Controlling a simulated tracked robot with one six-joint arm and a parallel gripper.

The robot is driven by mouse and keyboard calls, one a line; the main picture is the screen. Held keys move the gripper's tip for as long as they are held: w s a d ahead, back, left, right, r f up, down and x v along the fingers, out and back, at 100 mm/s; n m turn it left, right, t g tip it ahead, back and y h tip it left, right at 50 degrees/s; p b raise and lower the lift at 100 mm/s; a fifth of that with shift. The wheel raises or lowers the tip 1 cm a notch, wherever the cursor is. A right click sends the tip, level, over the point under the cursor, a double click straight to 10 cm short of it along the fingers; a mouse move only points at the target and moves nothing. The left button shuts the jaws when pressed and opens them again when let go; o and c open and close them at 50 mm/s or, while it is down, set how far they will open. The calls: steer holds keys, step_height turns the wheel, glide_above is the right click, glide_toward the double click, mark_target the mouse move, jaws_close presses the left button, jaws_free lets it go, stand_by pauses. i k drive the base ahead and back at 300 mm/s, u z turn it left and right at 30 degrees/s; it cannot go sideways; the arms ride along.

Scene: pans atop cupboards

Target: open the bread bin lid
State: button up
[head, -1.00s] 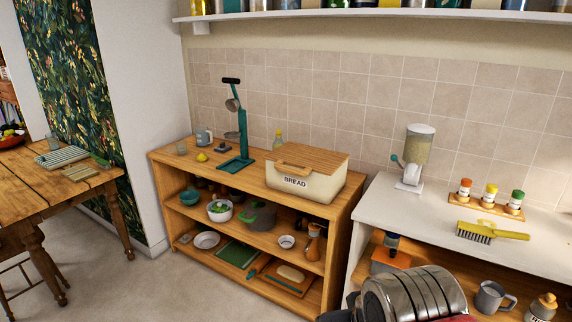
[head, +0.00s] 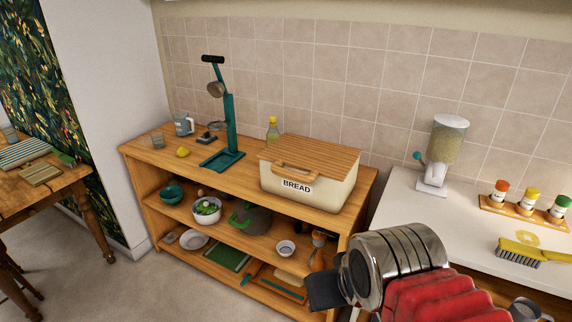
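The cream bread bin (head: 330,196), marked BREAD, stands on the right part of the wooden cupboard top. Its slatted wooden lid (head: 315,152) lies shut over it, with a wooden handle (head: 294,172) along the front edge. My gripper (head: 325,291) shows as a dark end at the lower right, beyond the metal and red parts of my arm. It is in front of and below the bin, apart from it. Its fingers are not clear enough to show whether they are open.
A white counter (head: 410,208) at the right carries a dispenser (head: 441,150), spice jars and a yellow brush (head: 522,250). Open shelves below hold bowls and pots.

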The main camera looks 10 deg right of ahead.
mark_target(316, 156)
steer(key=u, duration=0.05)
steer(key=i, duration=0.8)
steer(key=u, duration=2.4)
